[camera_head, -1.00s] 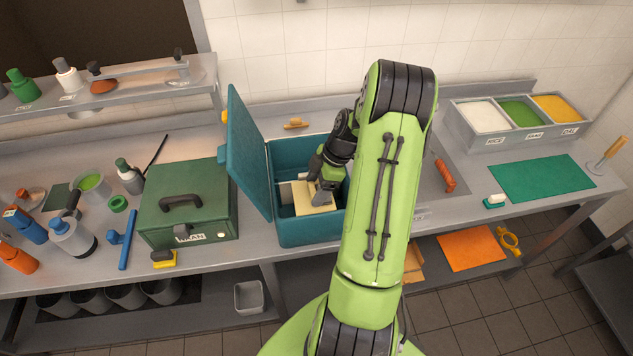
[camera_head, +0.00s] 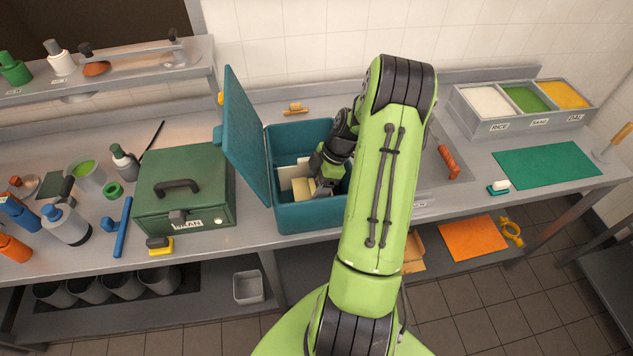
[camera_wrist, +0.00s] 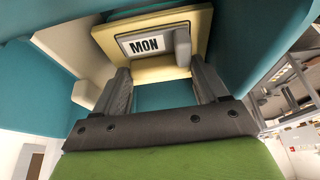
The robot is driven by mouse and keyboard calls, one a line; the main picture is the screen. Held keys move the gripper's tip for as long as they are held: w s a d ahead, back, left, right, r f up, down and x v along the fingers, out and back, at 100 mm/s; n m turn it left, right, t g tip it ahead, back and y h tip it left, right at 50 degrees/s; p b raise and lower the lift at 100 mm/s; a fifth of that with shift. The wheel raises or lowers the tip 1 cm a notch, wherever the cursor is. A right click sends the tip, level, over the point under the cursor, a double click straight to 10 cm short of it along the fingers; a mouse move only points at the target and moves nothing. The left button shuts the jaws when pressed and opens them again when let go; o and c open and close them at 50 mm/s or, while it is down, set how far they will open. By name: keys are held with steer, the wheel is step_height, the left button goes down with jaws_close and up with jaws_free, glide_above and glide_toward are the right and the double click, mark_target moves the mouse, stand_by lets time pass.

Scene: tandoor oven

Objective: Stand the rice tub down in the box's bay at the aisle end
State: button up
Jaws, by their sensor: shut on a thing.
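The open teal box (camera_head: 310,218) stands on the counter, its lid (camera_head: 245,150) raised at the left. My gripper (camera_head: 325,187) reaches down inside it, shut on a pale yellow tub (camera_head: 301,188). In the wrist view the tub (camera_wrist: 112,38) sits at the fingertips of my gripper (camera_wrist: 160,68) and bears a label reading MON (camera_wrist: 146,44) beside a grey tab. No rice marking is legible on it. A whitish piece (camera_head: 284,177) is beside the tub in the box. The tub's underside and the bay floor are hidden, so I cannot tell whether it touches down.
A green NAAN case (camera_head: 186,205) stands close left of the box. A wooden-handled item (camera_head: 295,109) lies behind it. A grey rack (camera_head: 520,125) labelled RICE, SAAG and DAL stands at the back right. A green mat (camera_head: 545,166) lies bare in front of it.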

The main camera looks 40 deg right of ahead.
steer(key=shift+f+b, duration=0.35)
steer(key=o, duration=1.7)
steer(key=shift+c, duration=0.2)
steer(key=shift+r, duration=0.15)
steer(key=v, duration=1.5)
steer(key=shift+r+p, duration=0.3)
steer(key=shift+p, duration=0.05)
